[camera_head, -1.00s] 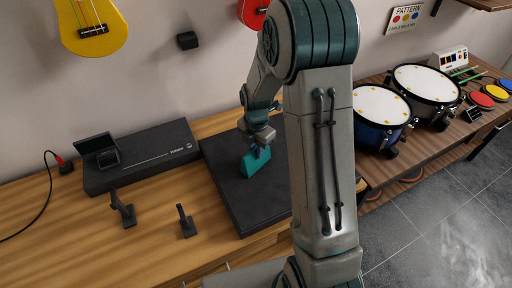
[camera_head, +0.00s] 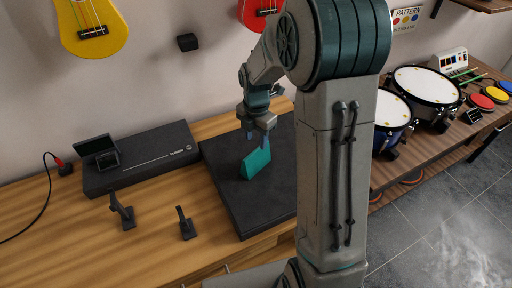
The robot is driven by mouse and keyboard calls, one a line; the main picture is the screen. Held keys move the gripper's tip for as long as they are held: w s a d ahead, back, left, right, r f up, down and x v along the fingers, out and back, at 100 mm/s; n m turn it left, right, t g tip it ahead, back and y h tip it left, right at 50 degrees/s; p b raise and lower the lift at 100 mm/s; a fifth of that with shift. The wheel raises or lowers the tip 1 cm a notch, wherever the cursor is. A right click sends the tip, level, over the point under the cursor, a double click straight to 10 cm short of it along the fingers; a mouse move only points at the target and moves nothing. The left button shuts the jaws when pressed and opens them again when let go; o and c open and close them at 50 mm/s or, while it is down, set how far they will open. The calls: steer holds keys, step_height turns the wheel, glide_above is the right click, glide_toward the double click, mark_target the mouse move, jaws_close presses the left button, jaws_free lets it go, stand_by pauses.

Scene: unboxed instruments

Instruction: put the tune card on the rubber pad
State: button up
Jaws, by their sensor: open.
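A teal card-like piece (camera_head: 256,163), which I take to be the tune card, rests on the black rubber pad (camera_head: 229,197) on the wooden bench, standing on edge or leaning. It lies within the pad's edges. My gripper (camera_head: 258,139) is open just above the card's top edge, with its fingers pointing down. The card does not look gripped. I cannot tell whether a fingertip still touches it. My arm hides the right part of the pad.
A long black tuner box (camera_head: 145,159) with a small screen (camera_head: 95,145) stands left of the pad. Two small black stands (camera_head: 122,211) (camera_head: 186,223) are in front of it. Drums (camera_head: 427,98) stand on the right shelf. A yellow ukulele (camera_head: 92,27) hangs on the wall.

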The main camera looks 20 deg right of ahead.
steer(key=s+r+m+t, duration=0.1)
steer(key=s+r+m, duration=0.8)
steer(key=r+m, duration=0.2)
steer(key=s+r+m+t, duration=0.1)
steer(key=s+m+t, duration=0.1)
steer(key=s+m, duration=1)
steer(key=shift+m, duration=0.9)
steer(key=shift+a, duration=0.1)
steer(key=shift+c, duration=0.6)
